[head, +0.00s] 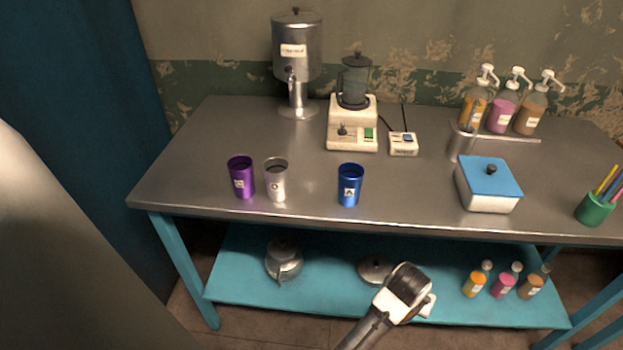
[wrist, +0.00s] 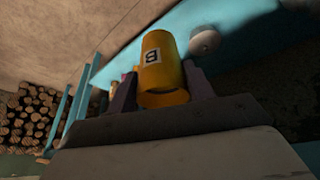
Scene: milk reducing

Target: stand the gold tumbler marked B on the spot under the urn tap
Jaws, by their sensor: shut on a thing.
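The gold tumbler (wrist: 166,65) marked B shows in the wrist view between the two fingers of my gripper (wrist: 160,86), which is shut on it. In the head view my gripper (head: 408,285) is in front of the table, low in the picture, over the lower shelf; the tumbler cannot be made out there. The steel urn (head: 297,50) stands at the back left of the table, with its tap (head: 290,74) facing front. The spot under the tap (head: 298,112) is a pale round base with no tumbler on it.
Purple (head: 241,178), silver (head: 276,180) and blue (head: 349,186) tumblers stand along the table's front. A blender (head: 353,115) is right of the urn. A blue-lidded box (head: 488,184) and pump bottles (head: 502,112) are further right. The steel tabletop (head: 215,135) is clear at left.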

